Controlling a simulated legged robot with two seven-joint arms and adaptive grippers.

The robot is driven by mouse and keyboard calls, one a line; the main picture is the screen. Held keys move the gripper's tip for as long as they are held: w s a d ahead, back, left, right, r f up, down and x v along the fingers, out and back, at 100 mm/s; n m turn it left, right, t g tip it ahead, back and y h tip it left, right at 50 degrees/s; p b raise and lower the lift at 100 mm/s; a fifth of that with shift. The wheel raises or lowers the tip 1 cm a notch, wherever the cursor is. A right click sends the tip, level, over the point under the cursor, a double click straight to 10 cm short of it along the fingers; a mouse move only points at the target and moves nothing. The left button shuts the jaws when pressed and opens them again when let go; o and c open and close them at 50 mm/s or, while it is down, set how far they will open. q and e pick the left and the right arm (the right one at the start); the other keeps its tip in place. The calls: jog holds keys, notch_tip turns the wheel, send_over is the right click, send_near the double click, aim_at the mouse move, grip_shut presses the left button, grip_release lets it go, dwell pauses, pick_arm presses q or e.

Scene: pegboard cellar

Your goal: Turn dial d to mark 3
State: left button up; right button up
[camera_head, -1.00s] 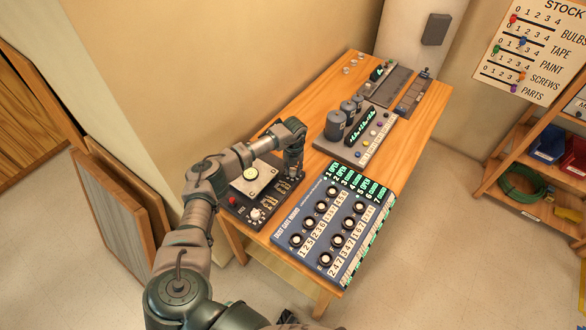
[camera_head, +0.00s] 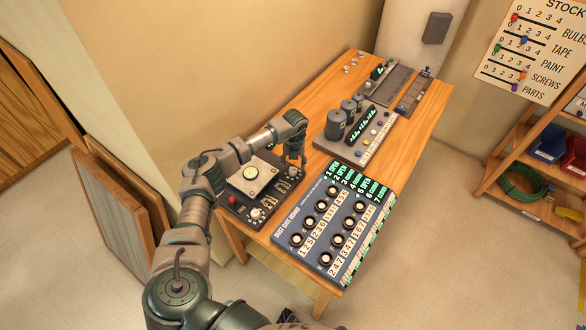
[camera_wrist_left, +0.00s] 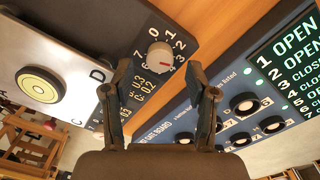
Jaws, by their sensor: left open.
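Dial d (camera_wrist_left: 159,56) is a pale round knob with a red pointer line, on a dark panel (camera_wrist_left: 110,15) beside the letter D. Numbers ring it. The red line points to the right and slightly down, on the side of the 3; the exact mark is hard to read. My left gripper (camera_wrist_left: 158,72) is open, its two fingers apart on either side of the knob in the wrist view, with nothing between them that it holds. In the head view the left gripper (camera_head: 293,158) is over the far right corner of the panel, and its fingers partly hide dial d.
A blue board with several black-ringed knobs (camera_head: 335,220) stands close on the right. Grey canisters (camera_head: 336,125) are farther back.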

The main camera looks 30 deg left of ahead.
aim_at(294, 169)
pick_arm(q)
notch_tip(294, 169, up, 9)
jog(key=shift+f, duration=0.2)
dwell(0.5)
